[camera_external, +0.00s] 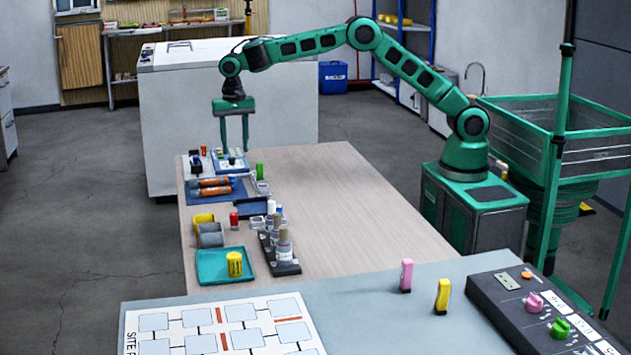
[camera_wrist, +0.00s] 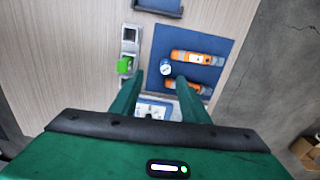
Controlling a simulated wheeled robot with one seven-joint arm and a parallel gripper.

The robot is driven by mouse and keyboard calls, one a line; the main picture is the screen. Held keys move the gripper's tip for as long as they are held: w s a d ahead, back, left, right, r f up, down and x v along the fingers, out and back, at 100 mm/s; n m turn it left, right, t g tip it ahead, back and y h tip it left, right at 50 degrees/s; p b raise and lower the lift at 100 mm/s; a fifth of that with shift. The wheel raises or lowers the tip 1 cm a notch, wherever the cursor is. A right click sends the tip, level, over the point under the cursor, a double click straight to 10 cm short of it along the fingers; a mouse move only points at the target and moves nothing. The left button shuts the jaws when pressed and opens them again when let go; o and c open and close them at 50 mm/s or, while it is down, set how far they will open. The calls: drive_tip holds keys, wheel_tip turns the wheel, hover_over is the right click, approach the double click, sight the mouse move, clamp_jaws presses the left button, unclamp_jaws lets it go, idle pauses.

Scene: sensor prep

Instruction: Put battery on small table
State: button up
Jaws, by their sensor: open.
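My gripper (camera_external: 234,148) is open with its fingers pointing down, above the far left end of the wood-topped table (camera_external: 340,200). Its fingers also show in the wrist view (camera_wrist: 160,78), with nothing held between them. A blue-and-white device (camera_external: 231,162) lies below the fingers. Two orange cylinders with dark ends (camera_external: 214,182) lie side by side on a blue mat (camera_external: 233,194); they also show in the wrist view (camera_wrist: 197,58). A small round white-and-blue top (camera_wrist: 165,68) shows near the fingertips. I cannot tell which item is the battery, nor which table is the small one.
The wood table's right half is clear. A grey-blue table (camera_external: 375,310) is in front.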

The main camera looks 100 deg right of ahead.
sight(232, 175)
drive_tip(key=shift+w+a+f, duration=0.15)
drive_tip(key=shift+w+f, duration=0.4)
drive_tip(key=shift+f, duration=0.2)
wheel_tip(232, 175, down, 5)
drive_tip(key=shift+f, duration=0.2)
drive_tip(key=shift+w+d+f, duration=0.1)
drive_tip(key=shift+d+f, duration=0.05)
drive_tip(key=shift+f, duration=0.7)
drive_tip(key=shift+w+d+f, duration=0.1)
drive_tip(key=shift+d+f, duration=0.1)
drive_tip(key=shift+f, duration=0.7)
drive_tip(key=shift+d+f, duration=0.15)
drive_tip(key=shift+f, duration=0.7)
drive_tip(key=shift+c, duration=0.4)
clamp_jaws()
